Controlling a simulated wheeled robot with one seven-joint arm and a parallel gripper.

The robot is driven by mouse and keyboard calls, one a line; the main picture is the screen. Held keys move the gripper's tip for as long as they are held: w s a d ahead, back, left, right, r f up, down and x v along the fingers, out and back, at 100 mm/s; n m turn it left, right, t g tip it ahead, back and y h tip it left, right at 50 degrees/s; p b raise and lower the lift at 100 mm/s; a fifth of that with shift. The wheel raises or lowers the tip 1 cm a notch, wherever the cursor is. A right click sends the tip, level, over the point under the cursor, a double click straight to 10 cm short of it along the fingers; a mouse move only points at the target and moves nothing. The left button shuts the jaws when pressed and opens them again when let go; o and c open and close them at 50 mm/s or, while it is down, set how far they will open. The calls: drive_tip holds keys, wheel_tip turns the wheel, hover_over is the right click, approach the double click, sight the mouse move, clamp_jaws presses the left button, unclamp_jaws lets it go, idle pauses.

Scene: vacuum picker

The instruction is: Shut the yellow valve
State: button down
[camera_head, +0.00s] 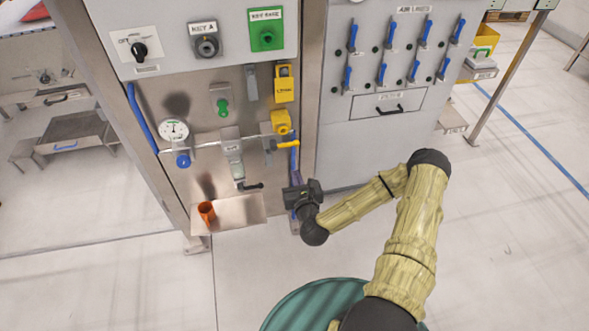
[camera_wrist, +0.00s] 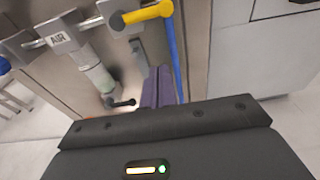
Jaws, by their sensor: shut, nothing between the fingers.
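The yellow valve handle (camera_head: 288,144) sits on the pipe on the steel panel, just below a yellow fitting (camera_head: 281,122). In the wrist view the yellow handle (camera_wrist: 148,14) lies roughly level across the pipe, above the blue hose (camera_wrist: 174,62). My gripper (camera_head: 296,178) is below the handle in the head view, close to the panel and apart from the handle. In the wrist view the purple fingers of my gripper (camera_wrist: 158,86) are together with nothing between them. They point towards the panel beneath the yellow handle.
A grey cylinder unit (camera_head: 232,150) with a black lever (camera_head: 252,186) hangs left of my gripper. An orange cup (camera_head: 206,212) stands on a steel shelf (camera_head: 240,213) below. A gauge (camera_head: 174,130) is at the left.

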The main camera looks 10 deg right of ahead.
sight(285, 144)
drive_tip(key=w+f, duration=0.1)
drive_tip(key=w, duration=0.8)
drive_tip(key=r, duration=0.2)
drive_tip(key=s+r, duration=0.1)
drive_tip(key=shift+r, duration=0.35)
drive_tip(key=shift+d, duration=0.15)
drive_tip(key=shift+r, duration=0.1)
